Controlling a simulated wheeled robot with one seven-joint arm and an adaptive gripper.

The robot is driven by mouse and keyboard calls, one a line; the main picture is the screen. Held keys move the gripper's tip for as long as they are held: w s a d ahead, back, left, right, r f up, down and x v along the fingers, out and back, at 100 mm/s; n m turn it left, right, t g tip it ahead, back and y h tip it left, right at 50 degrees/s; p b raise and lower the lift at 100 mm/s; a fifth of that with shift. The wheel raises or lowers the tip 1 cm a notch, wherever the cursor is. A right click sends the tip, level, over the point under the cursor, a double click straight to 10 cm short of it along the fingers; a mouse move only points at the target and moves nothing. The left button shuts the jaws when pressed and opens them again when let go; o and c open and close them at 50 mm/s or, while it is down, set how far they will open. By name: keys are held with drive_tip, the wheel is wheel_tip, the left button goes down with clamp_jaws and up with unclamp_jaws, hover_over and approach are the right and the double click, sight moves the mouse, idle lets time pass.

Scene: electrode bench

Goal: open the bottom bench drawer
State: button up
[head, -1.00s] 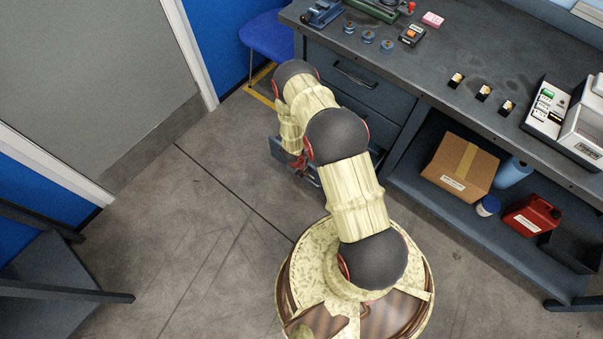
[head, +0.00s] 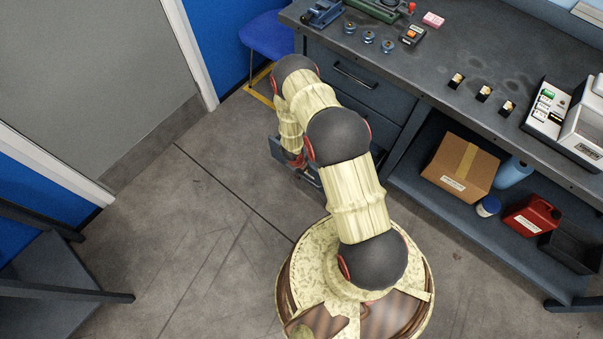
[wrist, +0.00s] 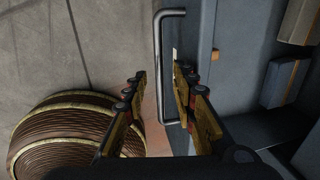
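The bottom bench drawer (head: 277,149) stands partly pulled out in the head view, low on the left of the bench; my arm covers most of it. In the wrist view its metal bar handle (wrist: 159,60) runs along the drawer front (wrist: 185,30). My gripper (wrist: 159,72) has its two fingers apart, one on each side of the handle bar. A gap shows between the fingers and the bar, so it does not look clamped. In the head view my gripper (head: 298,163) is low by the drawer, mostly hidden behind my arm.
A closed upper drawer (head: 355,78) is above. The open shelf on the right holds a cardboard box (head: 460,168) and a red can (head: 531,216). A blue chair (head: 270,35) stands behind the bench's left end. The floor (head: 190,220) left of my base is clear.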

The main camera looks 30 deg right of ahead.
wheel_tip(320, 180, up, 10)
drive_tip(key=a, duration=0.1)
drive_tip(key=shift+s+a, duration=0.35)
drive_tip(key=shift+a, duration=0.05)
drive_tip(key=shift+f, duration=0.1)
